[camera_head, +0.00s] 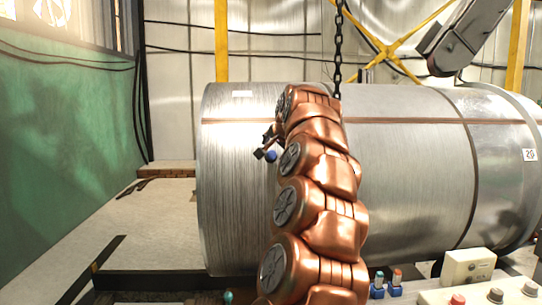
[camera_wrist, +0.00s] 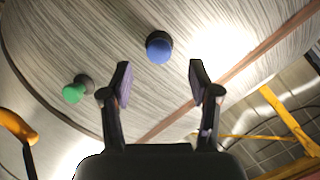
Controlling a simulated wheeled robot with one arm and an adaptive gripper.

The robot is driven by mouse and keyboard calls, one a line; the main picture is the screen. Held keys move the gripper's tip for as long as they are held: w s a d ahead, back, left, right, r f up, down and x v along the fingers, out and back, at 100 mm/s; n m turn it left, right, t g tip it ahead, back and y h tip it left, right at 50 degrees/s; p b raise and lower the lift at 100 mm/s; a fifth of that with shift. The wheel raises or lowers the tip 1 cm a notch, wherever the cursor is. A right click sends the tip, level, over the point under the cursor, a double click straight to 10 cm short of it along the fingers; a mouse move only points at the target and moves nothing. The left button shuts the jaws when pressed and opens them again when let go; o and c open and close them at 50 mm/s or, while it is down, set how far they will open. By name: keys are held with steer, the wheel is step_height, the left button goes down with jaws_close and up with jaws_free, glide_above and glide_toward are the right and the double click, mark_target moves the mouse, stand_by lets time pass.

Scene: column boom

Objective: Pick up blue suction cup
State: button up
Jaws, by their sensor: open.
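The blue suction cup (camera_wrist: 159,48) is stuck on the curved side of a large metal cylinder, with a dark base behind its blue knob. In the head view, the blue cup (camera_head: 271,156) shows just left of my copper arm. My gripper (camera_wrist: 161,72) is open and empty in the wrist view. Its two fingertips point toward the blue cup, which lies just beyond them, roughly centred between them and not touched. In the head view, my gripper (camera_head: 266,145) is a small dark shape beside the cup, partly hidden by my arm.
A green suction cup (camera_wrist: 74,92) sits on the cylinder to the left. The cylinder (camera_head: 420,185) fills the middle of the head view. A chain (camera_head: 338,50) hangs above it. A control panel (camera_head: 470,290) with knobs stands at the lower right.

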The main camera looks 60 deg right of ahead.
mark_target(273, 152)
steer(key=shift+p+x, duration=0.9)
steer(key=shift+x, duration=1.5)
steer(key=shift+s+d, duration=0.1)
steer(key=shift+s, duration=0.05)
steer(key=c, duration=1.2)
steer(key=shift+o, duration=0.2)
steer(key=shift+r, duration=0.2)
